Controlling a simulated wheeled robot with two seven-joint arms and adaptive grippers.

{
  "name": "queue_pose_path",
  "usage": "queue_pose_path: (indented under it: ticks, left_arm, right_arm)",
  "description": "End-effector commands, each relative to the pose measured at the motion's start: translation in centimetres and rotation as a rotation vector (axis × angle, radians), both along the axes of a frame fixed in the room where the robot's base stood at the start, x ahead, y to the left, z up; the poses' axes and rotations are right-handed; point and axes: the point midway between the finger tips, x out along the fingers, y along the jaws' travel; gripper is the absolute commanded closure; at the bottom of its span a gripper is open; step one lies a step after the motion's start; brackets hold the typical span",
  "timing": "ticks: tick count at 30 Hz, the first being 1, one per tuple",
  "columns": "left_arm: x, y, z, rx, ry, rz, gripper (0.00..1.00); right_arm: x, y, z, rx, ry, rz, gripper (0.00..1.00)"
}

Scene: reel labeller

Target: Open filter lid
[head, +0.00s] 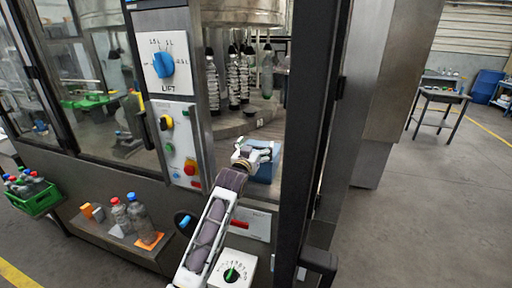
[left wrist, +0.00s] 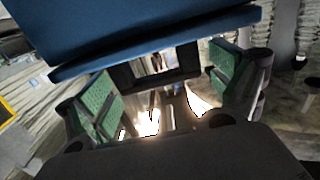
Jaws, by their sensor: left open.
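My left gripper (head: 254,154) reaches into the machine through the opening on its front, beside a blue box-like part (head: 264,172) that seems to be the filter with its lid. In the left wrist view the blue part (left wrist: 150,32) fills the top, very close. A dark rectangular frame (left wrist: 153,75), perhaps a handle, shows below it, between the green-padded fingers of the left gripper (left wrist: 160,92). The fingers are apart, and I see nothing clamped between them. Whether they touch the frame I cannot tell. The lid's hinge and seam are hidden. My right gripper is not in view.
A dark door post (head: 307,120) stands close on the right of my arm. A control panel (head: 180,140) with knobs and buttons is to the left. Bottles (head: 138,215) stand on a low shelf, and a green crate (head: 36,197) is at far left.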

Motion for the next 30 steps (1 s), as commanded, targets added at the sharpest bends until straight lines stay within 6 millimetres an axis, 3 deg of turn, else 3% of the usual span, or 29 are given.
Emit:
queue_pose_path:
  ticks: [10, 25, 30]
  left_arm:
    - [0.13, -0.05, 0.04, 0.0, -0.001, 0.0, 0.07]
    - [0.11, -0.06, 0.03, 0.0, -0.001, 0.0, 0.7]
    - [0.14, -0.03, 0.06, 0.0, 0.001, 0.0, 0.72]
  right_arm:
    - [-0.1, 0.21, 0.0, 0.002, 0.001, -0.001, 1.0]
    - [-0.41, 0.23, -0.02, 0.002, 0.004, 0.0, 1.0]
    - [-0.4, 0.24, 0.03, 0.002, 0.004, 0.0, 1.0]
